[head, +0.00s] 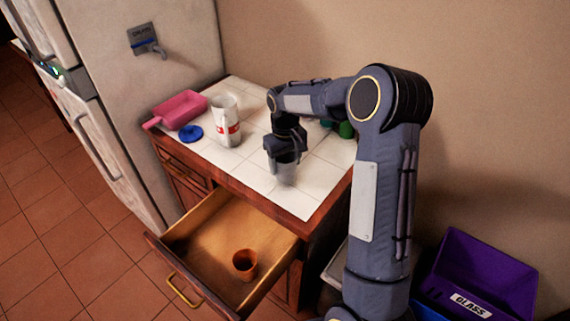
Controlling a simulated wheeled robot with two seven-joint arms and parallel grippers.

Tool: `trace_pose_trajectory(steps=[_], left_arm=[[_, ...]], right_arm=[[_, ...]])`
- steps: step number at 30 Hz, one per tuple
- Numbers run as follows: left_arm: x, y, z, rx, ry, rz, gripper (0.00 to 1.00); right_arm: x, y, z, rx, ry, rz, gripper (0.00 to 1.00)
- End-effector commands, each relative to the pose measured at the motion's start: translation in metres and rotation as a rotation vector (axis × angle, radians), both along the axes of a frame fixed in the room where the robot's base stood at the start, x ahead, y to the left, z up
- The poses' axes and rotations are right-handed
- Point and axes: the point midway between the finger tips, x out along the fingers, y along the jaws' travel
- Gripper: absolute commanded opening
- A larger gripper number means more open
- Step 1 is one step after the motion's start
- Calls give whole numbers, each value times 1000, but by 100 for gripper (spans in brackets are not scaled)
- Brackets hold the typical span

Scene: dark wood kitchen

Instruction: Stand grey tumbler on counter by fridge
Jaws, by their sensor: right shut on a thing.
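A grey tumbler (287,173) is in my right gripper (285,156), over the front part of the white tiled counter (245,168) beside the fridge (150,75). The tumbler looks upright, and its base is at or very close to the tiles; I cannot tell whether it touches. My right gripper points down and is shut on the tumbler's upper part, hiding its rim. My left gripper is not in view.
On the counter are a pink dustpan-like tray (180,110), a blue lid (190,133), a white-and-red can (226,122) and a green object (346,129) partly behind my arm. A purple bin (485,270) stands right.

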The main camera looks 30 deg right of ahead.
Motion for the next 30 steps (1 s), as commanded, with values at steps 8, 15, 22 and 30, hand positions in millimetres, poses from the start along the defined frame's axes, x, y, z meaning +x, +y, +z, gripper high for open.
trace_pose_trajectory(steps=[8, 15, 22, 30], left_arm=[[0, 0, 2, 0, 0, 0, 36], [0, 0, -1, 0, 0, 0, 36], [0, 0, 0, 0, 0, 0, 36], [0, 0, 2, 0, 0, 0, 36]], right_arm=[[0, 1, -19, 0, 0, 2, 40], [0, 1, -22, 0, 0, 2, 40], [0, 1, -21, 0, 0, 1, 84], [0, 1, -19, 0, 0, 1, 84]])
